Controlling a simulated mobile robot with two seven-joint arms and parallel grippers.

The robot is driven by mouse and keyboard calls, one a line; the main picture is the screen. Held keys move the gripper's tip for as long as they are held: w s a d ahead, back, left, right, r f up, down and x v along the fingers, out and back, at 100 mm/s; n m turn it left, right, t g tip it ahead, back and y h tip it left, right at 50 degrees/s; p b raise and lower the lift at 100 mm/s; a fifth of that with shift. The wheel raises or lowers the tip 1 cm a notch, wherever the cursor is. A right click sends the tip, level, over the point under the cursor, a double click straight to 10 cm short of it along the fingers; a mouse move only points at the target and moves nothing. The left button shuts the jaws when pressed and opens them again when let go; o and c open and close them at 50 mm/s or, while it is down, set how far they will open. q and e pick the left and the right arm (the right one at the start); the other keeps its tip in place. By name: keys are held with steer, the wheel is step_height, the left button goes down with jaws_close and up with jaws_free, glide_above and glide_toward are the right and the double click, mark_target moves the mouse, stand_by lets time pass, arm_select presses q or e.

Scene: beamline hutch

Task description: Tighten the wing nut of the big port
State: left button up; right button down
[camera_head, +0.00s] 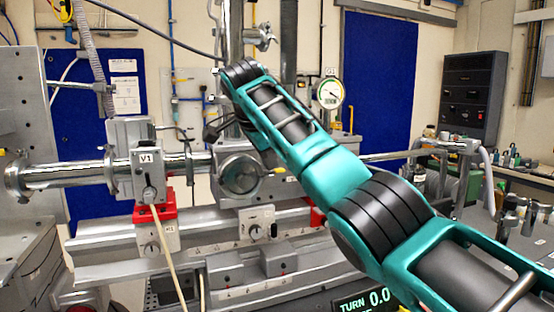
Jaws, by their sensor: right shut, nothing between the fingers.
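My right arm crosses the view from the lower right. Its far end, with the dark right gripper (217,127), is beside the chamber, left of the arm; the gripper is small and partly hidden, and I see nothing held in it. A large round metal port (239,174) faces me on the front of the chamber, just below the gripper. A small yellowish part (278,171) sits at its right edge; I cannot tell whether it is the wing nut. The gripper appears apart from the port. My left gripper is not in view.
A horizontal beam pipe (70,174) with clamps runs left of the chamber. A valve box marked V1 (147,168) stands on a red mount. A gauge (330,93) is behind my arm. A rail (115,246) lies below.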

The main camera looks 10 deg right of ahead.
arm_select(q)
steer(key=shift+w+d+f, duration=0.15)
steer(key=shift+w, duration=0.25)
arm_select(e)
steer(key=shift+m+h, duration=0.3)
steer(key=shift+m, duration=0.1)
steer(key=shift+w+d+r+p, duration=0.15)
steer(key=shift+w+d+p, duration=0.35)
steer(key=shift+p, duration=0.5)
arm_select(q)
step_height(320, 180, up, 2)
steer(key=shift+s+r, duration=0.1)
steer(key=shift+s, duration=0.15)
arm_select(e)
steer(key=shift+d, duration=0.15)
